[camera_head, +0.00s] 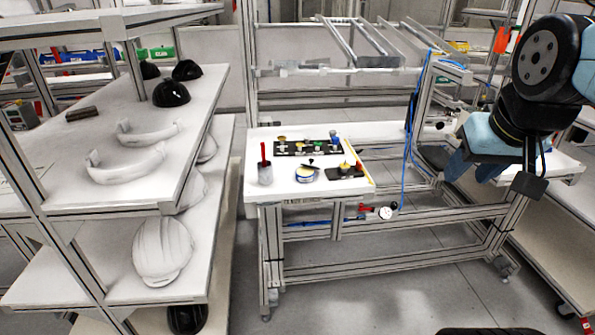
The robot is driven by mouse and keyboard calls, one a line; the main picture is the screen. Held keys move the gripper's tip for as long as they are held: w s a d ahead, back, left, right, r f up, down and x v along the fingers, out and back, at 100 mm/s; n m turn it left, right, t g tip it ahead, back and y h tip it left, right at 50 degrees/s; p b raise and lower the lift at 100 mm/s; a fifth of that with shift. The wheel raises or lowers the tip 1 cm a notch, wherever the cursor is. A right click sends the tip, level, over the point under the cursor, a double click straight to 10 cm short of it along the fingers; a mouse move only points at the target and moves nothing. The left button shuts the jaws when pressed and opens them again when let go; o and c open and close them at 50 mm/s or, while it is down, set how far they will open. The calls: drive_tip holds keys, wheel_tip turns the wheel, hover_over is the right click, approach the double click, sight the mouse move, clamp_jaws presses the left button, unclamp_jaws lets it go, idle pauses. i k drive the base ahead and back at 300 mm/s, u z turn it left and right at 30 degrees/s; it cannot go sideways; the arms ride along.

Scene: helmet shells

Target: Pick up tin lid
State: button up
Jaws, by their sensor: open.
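A small round tin (306,175) with a blue band and a yellowish top sits near the front middle of the white workbench (330,190). A small dark piece shows at its upper edge. I cannot tell at this size whether the top is a separate lid or which part is the lid. My gripper (474,168) hangs at the right, with blue fingers pointing down and apart. It is open and empty, well to the right of the tin and not touching it.
A cup with a red-handled tool (265,170) stands left of the tin. A black block (345,173) sits right of it, and a dark tray with small parts (308,147) behind it. Shelves with helmet shells (162,250) stand left. A blue hose (408,150) hangs between bench and gripper.

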sight(311, 161)
drive_tip(key=u, duration=0.05)
drive_tip(key=k, duration=1.25)
drive_tip(key=u, duration=0.4)
drive_tip(key=i, duration=2.15)
drive_tip(key=z, duration=0.6)
